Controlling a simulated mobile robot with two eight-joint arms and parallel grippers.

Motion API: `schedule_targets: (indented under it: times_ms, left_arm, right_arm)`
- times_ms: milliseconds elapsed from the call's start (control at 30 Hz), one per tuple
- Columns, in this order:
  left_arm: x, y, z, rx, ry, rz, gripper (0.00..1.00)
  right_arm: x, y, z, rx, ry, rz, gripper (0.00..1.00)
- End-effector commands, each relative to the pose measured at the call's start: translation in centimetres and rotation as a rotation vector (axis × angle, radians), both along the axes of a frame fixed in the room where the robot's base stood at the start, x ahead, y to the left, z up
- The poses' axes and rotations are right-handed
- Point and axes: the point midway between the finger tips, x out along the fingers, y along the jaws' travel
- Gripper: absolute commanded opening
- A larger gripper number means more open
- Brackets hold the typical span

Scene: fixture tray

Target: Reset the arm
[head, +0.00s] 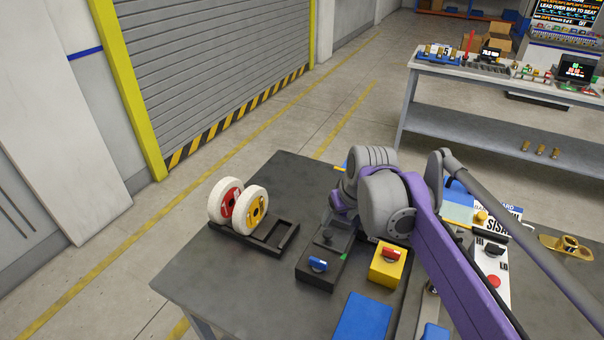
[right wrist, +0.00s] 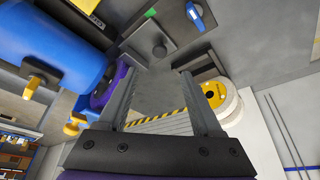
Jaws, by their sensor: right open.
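My right arm (head: 435,225), purple and grey, reaches in from the lower right over the dark table (head: 200,270). Its bulky grey wrist joints hide much of my right gripper (head: 338,203) in the head view. In the right wrist view the gripper (right wrist: 160,82) has its two grey fingers spread apart with nothing between them. Past the fingers are the striped door edge and the spools. My left gripper is not in view.
Two white spools (head: 223,200) with red and yellow hubs stand in a black rack (head: 270,236) at the table's left. A dark box with a blue switch (head: 317,264), a yellow box (head: 387,264) and a blue block (head: 362,318) lie near the arm. A bench (head: 480,75) stands behind.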

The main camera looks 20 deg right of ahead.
Motion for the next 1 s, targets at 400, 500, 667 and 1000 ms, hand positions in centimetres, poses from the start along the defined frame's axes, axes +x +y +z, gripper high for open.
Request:
schedule_targets:
  times_ms: [400,500,667,1000]
  left_arm:
    - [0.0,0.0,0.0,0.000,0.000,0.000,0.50]
    - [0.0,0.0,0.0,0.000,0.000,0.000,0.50]
    - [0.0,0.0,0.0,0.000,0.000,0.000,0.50]
    - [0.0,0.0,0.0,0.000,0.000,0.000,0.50]
  right_arm:
    - [-6.6,6.0,-4.8,-0.007,-0.030,0.037,0.67]
    - [-10.2,8.4,-7.9,-0.008,-0.050,0.052,0.67]
    - [-14.7,10.7,-12.0,-0.006,-0.077,0.073,0.67]
    - [-16.8,11.5,-14.1,-0.004,-0.091,0.078,0.67]
